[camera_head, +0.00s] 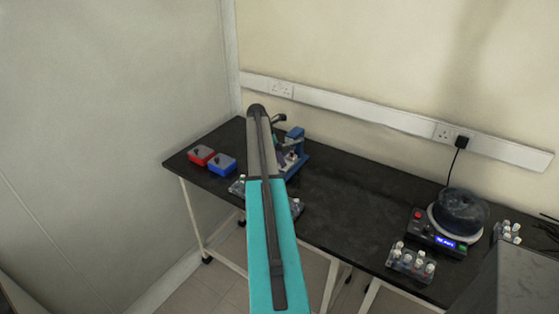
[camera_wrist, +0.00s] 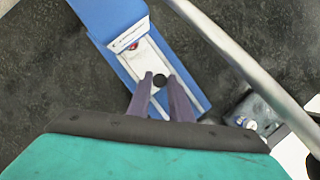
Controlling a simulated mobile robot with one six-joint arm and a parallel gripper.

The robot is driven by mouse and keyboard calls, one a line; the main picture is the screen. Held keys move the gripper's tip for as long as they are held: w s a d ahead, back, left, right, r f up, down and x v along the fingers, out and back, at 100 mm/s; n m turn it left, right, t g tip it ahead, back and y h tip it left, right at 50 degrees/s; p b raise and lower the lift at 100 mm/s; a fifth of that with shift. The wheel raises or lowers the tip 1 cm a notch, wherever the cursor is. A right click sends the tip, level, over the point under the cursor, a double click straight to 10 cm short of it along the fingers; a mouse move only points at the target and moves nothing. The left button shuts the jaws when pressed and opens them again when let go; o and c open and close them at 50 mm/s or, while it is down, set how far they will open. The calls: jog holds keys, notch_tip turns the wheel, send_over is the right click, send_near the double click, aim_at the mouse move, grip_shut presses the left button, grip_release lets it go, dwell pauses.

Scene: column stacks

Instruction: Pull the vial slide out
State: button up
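In the wrist view, a blue device (camera_wrist: 115,50) holds a pale slide (camera_wrist: 148,60) running lengthwise in its channel. A round black knob (camera_wrist: 159,80) sits on the slide. My gripper (camera_wrist: 160,76) has two purple-grey fingers, one on each side of the knob. The fingers look apart, with a small gap to the knob; contact is not clear. In the head view, the blue device (camera_head: 296,135) stands on the black bench, partly covered by my arm.
Red (camera_head: 201,155) and blue (camera_head: 222,164) boxes sit left on the bench (camera_head: 345,190). A vial rack (camera_wrist: 250,113) stands close by the device. A machine with a dark round top (camera_head: 461,212) and further vial racks (camera_head: 411,263) stand right. The bench middle is clear.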

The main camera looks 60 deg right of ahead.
grip_shut()
jog(key=a, duration=0.7)
jog(key=shift+a+p, duration=0.25)
jog(key=shift+p, duration=0.1)
jog(key=shift+w+a, duration=0.1)
jog(key=shift+a, duration=0.6)
jog(key=o, duration=0.5)
grip_release()
jog(key=shift+a, duration=0.15)
jog(key=shift+o, duration=0.2)
